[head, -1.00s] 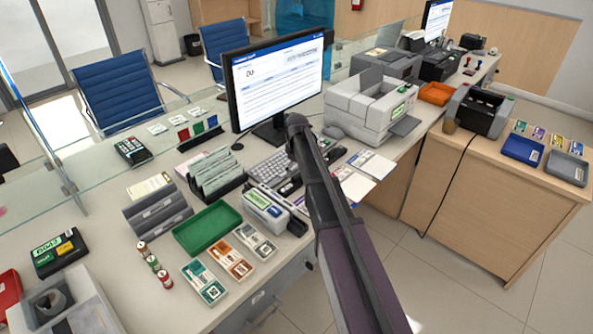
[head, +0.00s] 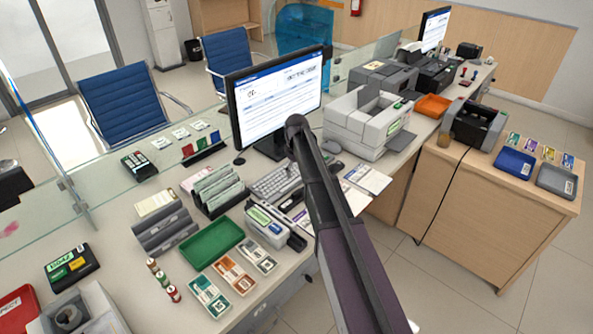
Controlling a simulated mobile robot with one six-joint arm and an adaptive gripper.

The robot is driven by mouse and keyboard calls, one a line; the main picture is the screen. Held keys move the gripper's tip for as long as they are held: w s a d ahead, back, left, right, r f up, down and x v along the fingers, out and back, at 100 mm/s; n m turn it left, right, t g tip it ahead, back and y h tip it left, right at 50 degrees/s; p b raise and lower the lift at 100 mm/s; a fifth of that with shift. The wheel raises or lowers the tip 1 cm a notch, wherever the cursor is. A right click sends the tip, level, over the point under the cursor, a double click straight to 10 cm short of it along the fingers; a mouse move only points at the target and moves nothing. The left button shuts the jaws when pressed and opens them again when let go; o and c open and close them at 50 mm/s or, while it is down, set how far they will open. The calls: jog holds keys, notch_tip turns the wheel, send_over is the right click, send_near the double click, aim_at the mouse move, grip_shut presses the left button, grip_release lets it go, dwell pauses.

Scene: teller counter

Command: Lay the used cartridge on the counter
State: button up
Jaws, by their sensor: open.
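My arm rises through the middle of the head view and ends in a dark rounded joint over the keyboard area. My gripper is not visible; it is hidden behind the arm or out of frame. I cannot pick out the used cartridge with certainty. The counter (head: 240,290) runs from the lower left to the back right. A grey-white printer (head: 362,128) stands on it right of the monitor, and a second dark printer (head: 382,76) stands behind. Small dark items (head: 290,202) lie beside the keyboard, partly hidden by my arm.
A green tray (head: 212,243), card stacks (head: 233,274), a small grey device (head: 266,224) and a slip rack (head: 217,188) crowd the counter left of my arm. The monitor (head: 275,98) stands behind it. A wooden side cabinet (head: 480,210) holds a dark machine (head: 474,125) and blue tray (head: 514,163).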

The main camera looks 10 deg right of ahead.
jog(key=shift+r+p, duration=0.4)
jog(key=shift+r, duration=0.2)
dwell(0.3)
jog(key=s+m, duration=0.7)
jog(key=s, duration=2.2)
